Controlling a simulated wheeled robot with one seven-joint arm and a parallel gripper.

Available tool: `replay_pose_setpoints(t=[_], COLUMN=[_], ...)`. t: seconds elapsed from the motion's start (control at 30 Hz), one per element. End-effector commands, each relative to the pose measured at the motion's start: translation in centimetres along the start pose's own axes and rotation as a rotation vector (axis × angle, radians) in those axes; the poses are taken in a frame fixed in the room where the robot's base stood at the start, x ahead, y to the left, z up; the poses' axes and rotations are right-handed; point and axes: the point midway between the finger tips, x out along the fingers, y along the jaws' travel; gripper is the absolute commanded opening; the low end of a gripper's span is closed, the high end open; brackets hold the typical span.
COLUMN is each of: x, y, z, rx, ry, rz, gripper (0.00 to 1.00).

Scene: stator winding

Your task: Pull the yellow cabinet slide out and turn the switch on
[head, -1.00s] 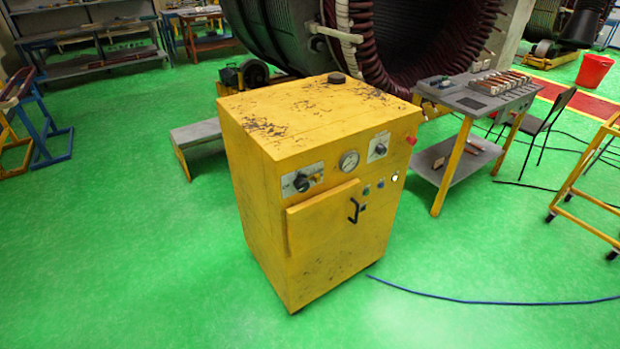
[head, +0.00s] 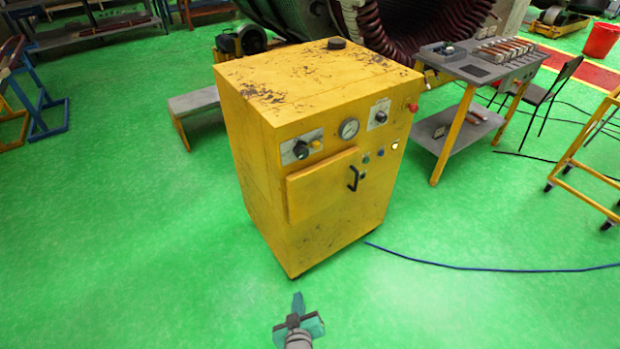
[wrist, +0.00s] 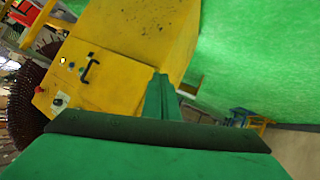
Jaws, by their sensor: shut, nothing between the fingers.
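The yellow cabinet (head: 310,150) stands upright on the green floor in the middle of the head view. Its front slide panel (head: 318,190) sticks out slightly and carries a black handle (head: 352,178). Above the panel are a black rotary switch (head: 301,150), a round gauge (head: 349,128) and a second dark knob (head: 380,116). My gripper (head: 298,300) is shut and empty in front of the cabinet's lower edge, apart from it. In the wrist view the gripper fingers (wrist: 160,95) are together, and the handle (wrist: 90,70) shows to their left; the cabinet appears turned sideways.
A grey-topped table (head: 480,68) with yellow legs stands right of the cabinet, a chair beyond it. A blue cable (head: 480,268) runs over the floor to the right. A large stator (head: 400,30) is behind the cabinet. The floor in front is clear.

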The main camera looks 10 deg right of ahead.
Motion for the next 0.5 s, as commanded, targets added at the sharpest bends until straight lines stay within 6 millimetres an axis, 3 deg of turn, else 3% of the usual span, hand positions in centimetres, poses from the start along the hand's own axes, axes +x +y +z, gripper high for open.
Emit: replay_pose_setpoints(t=[0.2,0.5], x=[4.7,9.8], y=[1.7,4.5], z=[-3.5,-8.9], rx=[-0.037,-0.081], ry=[-0.050,-0.127], rz=[0.015,0.031], gripper=[0.00,0.00])
